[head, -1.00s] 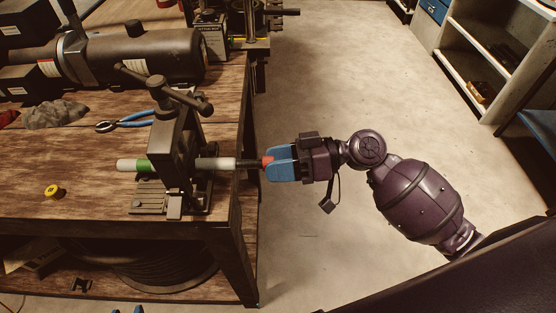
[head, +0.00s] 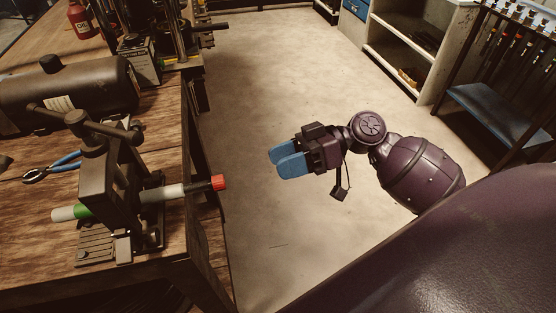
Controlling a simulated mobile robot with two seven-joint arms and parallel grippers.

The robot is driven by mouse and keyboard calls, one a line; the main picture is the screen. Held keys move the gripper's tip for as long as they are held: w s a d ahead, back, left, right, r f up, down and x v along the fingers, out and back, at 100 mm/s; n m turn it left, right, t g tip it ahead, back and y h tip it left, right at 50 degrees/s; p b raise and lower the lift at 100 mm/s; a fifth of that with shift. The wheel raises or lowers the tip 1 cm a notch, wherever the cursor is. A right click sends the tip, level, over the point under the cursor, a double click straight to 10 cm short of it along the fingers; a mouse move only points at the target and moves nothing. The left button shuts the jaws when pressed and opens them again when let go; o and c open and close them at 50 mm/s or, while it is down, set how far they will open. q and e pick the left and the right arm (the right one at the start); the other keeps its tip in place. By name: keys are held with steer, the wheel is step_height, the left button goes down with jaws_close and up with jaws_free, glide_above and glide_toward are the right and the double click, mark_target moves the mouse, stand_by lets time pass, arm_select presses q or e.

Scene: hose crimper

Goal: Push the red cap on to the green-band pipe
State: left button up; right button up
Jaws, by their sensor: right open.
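The pipe with the green band (head: 82,212) lies level in the dark clamp (head: 104,170) at the bench's right edge. Its white and black end (head: 165,193) sticks out to the right past the edge. The red cap (head: 218,182) sits on the tip of that black end. My right gripper (head: 281,162), with blue fingers, is open and empty over the floor, to the right of the cap and apart from it. My left gripper is not in view.
Blue-handled pliers (head: 55,167) lie on the wooden bench (head: 30,270) left of the clamp. A dark cylinder (head: 70,92) lies behind it. Open floor (head: 270,80) lies right of the bench, with shelves (head: 400,60) at the far right.

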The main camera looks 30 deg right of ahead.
mark_target(219, 183)
steer(key=shift+a+f, duration=0.1)
steer(key=shift+f, duration=0.05)
steer(key=c, duration=0.4)
steer(key=shift+a+f+m+t+b, duration=0.4)
steer(key=shift+a+f+m+b, duration=0.2)
steer(key=shift+b, duration=0.45)
steer(key=c, duration=0.4)
steer(key=shift+a+f+m+y+b, duration=0.2)
steer(key=shift+a+m+y+b, duration=0.15)
steer(key=shift+m+y+b, duration=0.05)
jaws_close()
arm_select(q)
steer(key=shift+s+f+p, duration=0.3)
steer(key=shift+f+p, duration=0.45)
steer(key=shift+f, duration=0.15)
arm_select(e)
steer(key=w+a+m, duration=0.1)
steer(key=a, duration=0.5)
steer(key=shift+w+a+r+t, duration=0.15)
steer(key=shift+w+a+t, duration=0.1)
steer(key=shift+w+t, duration=0.15)
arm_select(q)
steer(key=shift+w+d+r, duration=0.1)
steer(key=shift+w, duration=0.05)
